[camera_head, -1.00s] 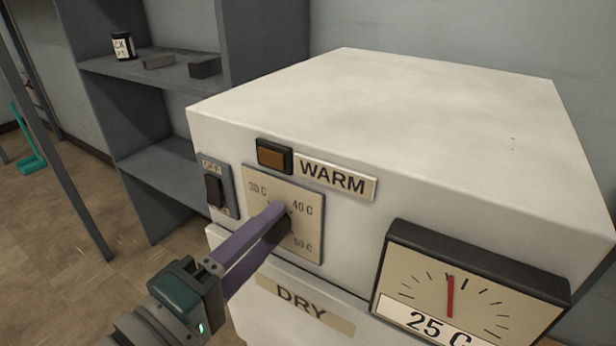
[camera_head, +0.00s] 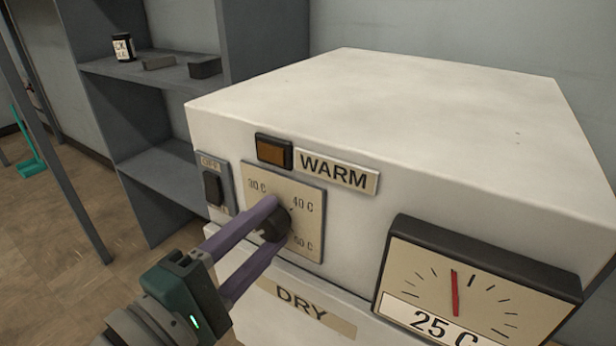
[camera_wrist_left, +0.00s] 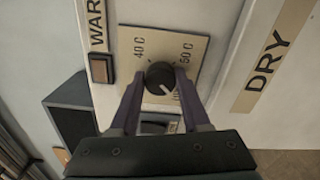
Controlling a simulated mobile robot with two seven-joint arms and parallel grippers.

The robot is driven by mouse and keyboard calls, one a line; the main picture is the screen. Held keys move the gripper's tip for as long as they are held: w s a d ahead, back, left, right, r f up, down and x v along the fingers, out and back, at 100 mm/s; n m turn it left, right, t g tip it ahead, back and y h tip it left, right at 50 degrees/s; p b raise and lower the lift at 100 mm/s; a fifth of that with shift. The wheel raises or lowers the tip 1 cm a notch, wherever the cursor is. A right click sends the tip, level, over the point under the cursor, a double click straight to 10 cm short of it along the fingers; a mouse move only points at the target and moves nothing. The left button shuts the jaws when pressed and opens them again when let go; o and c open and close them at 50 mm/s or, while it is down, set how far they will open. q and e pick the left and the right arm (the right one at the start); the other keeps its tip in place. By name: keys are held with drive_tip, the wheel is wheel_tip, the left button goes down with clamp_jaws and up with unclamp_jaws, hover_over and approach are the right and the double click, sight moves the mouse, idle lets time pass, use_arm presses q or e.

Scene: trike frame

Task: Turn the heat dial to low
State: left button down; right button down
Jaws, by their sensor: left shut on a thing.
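The heat dial is a round black knob (camera_head: 275,226) on a beige plate (camera_head: 312,238) marked 30 C, 40 C and a third value lower down. My left gripper (camera_head: 273,221) is shut on the knob, with one purple finger on each side. In the left wrist view the knob (camera_wrist_left: 160,76) sits between the fingertips (camera_wrist_left: 157,78). A white pointer line on it points down and slightly right in that view, away from the 40 C and 50 C labels. The fingers hide part of the plate. My right gripper is not in view.
The dial is on a white cabinet (camera_head: 400,130). Close to the dial are an OFF-labelled switch (camera_head: 212,188), an orange button (camera_head: 272,152) and a WARM label (camera_head: 336,173). A 25 C gauge (camera_head: 470,285) stands out at right. A grey shelf (camera_head: 150,72) stands behind at left.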

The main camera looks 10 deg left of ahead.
use_arm(q)
drive_tip(key=shift+c, duration=1.9)
unclamp_jaws()
drive_tip(key=v, duration=1)
drive_tip(key=shift+p, duration=0.35)
drive_tip(key=shift+r, duration=0.15)
